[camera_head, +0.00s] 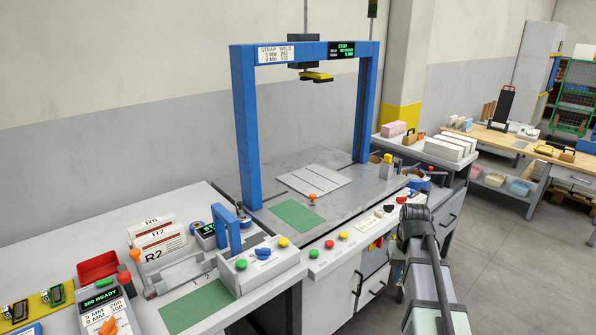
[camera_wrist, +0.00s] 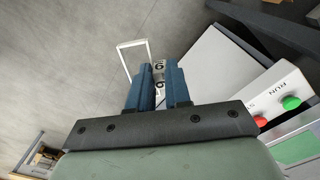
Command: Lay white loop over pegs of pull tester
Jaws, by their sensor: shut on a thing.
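A thin white loop (camera_wrist: 132,43) shows in the wrist view, a roughly rectangular outline standing out past the fingertips, above and to the left. My gripper (camera_wrist: 158,72) is shut on the loop's near end, between two blue fingers; pale pieces with dark marks, like a 6 or a 9, show between the fingers. In the head view my dark wrist is at the right, in front of the grey bench, and I cannot make out the loop there. A grey unit (camera_head: 103,303) with a green "300 READY" display and orange pegs may be the pull tester, at the lower left.
A blue frame (camera_head: 246,130) stands over the grey bench, with a white plate (camera_head: 314,180) and a green mat (camera_head: 297,215). A blue-bracketed button box (camera_head: 262,262), a card rack (camera_head: 170,270) and a red tray (camera_head: 98,267) stand to its left. Floor is open at the right.

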